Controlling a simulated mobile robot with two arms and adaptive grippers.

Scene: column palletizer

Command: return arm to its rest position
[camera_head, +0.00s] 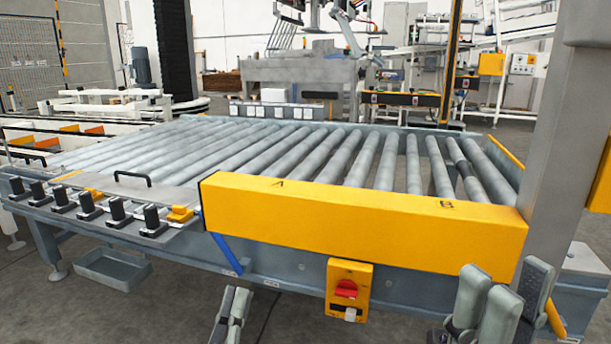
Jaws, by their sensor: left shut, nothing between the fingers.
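My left gripper (232,314) shows at the bottom edge, left of centre. Its two grey fingers point up, pressed close together with nothing between them. It is in front of the roller conveyor's side and apart from it. My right gripper (494,308) shows at the bottom right, in front of the conveyor's right end. Its grey finger parts overlap in this view, so I cannot tell whether it is open or shut. I see no object in it. Both arms behind the grippers are mostly cut off by the frame's lower edge.
A roller conveyor (240,146) fills the middle, with a yellow front guard (365,228). A yellow switch box (349,290) with a red knob hangs below it. A grey post (563,150) stands at the right. A grey tray (112,270) lies beneath the left side. The rollers carry nothing.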

